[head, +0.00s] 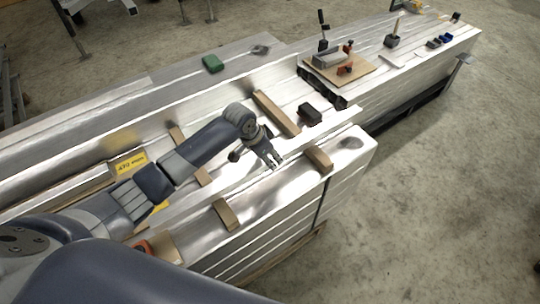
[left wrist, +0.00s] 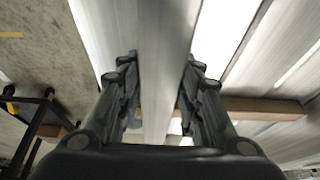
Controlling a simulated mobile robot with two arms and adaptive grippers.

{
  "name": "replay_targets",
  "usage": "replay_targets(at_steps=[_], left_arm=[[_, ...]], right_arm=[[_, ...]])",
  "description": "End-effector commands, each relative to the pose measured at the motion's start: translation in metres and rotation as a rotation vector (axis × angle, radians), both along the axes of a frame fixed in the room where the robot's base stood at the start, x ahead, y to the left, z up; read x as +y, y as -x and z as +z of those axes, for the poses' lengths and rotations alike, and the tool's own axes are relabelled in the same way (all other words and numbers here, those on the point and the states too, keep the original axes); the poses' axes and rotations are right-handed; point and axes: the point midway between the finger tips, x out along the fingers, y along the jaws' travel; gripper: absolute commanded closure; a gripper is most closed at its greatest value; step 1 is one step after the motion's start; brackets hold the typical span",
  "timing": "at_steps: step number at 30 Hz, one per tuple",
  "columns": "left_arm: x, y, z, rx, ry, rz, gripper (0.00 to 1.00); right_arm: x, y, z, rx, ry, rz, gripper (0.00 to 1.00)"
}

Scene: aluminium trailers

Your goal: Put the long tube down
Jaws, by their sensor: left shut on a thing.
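The long tube (head: 318,131) is a bright, bare metal bar running slantwise over the stacked aluminium trailer parts in the head view. My left gripper (head: 270,161) is shut on it, partway along its length. In the left wrist view the tube (left wrist: 165,60) runs lengthwise between the two fingers of the left gripper (left wrist: 160,95). The arm hides part of the tube in the head view. I cannot tell whether the tube touches the wooden spacers below. My right gripper is not in view.
Wooden spacers lie across the stack, one at the front right (head: 318,158) and one nearer (head: 225,214). A black block (head: 310,115) and a wooden board with tools (head: 338,70) stand beyond. Concrete floor is clear at right.

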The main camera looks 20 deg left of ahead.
Motion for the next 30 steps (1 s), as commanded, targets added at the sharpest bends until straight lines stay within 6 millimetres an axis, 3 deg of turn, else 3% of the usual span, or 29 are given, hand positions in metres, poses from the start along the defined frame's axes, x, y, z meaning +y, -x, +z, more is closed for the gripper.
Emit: replay_targets(at_steps=[20, 21, 23, 30], left_arm=[[-0.001, -0.002, -0.009, -0.006, 0.003, -0.001, 1.00], [0.000, 0.000, -0.012, 0.001, 0.001, 0.000, 0.63], [0.000, 0.000, -0.012, 0.001, 0.001, 0.000, 0.49], [0.000, 0.000, -0.011, 0.001, 0.001, 0.000, 0.47]], right_arm=[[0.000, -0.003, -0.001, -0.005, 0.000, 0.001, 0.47], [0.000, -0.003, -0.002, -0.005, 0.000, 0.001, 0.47], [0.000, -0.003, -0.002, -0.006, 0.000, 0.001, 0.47], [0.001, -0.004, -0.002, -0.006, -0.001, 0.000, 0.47]])
